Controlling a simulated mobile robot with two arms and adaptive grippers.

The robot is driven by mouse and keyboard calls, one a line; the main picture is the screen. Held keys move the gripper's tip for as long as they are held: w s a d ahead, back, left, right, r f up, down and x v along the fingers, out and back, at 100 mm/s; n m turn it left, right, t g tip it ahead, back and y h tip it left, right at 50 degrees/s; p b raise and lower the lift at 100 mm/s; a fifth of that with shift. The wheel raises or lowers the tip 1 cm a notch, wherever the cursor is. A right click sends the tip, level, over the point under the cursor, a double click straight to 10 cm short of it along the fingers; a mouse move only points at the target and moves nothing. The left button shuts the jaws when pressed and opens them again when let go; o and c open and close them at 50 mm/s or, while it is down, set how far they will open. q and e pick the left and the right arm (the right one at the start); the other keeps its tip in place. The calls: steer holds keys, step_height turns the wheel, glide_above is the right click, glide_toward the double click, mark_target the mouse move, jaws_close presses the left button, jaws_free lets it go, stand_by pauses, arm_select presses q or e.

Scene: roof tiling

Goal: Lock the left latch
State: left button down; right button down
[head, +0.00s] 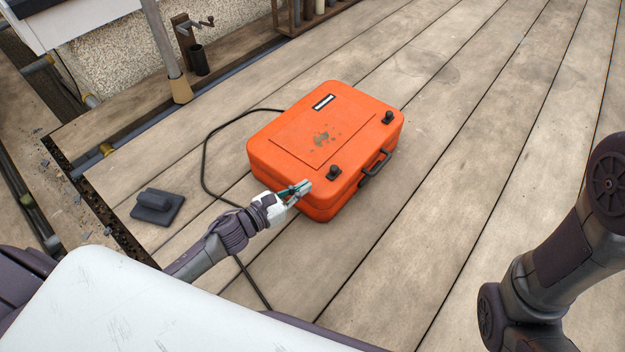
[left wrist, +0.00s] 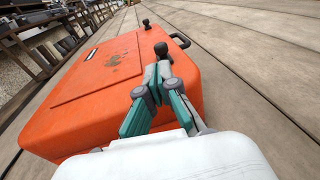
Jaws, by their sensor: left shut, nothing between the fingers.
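An orange case (head: 290,128) lies closed on the plank deck, with a black carry handle (head: 376,163) on its right front side. Two black latch knobs stand on the lid near the handle edge: a near one (head: 333,173) and a far one (head: 387,117). My left gripper (head: 305,187) is at the case's near edge, just left of the near knob. In the left wrist view its fingers (left wrist: 161,68) are shut, tips close below the near knob (left wrist: 161,50); I cannot tell whether they touch it. My right gripper is out of view; only its arm shows.
A dark float tool (head: 157,206) lies on the planks at left. A black cable (head: 205,165) runs behind and beside the case. A metal pole (head: 164,45) stands at the upper left. The deck right of the case is clear.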

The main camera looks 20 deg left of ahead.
arm_select(q)
steer(key=p+v, duration=0.2)
steer(key=v, duration=0.4)
steer(key=shift+s+a, duration=0.1)
steer(key=shift+s, duration=0.05)
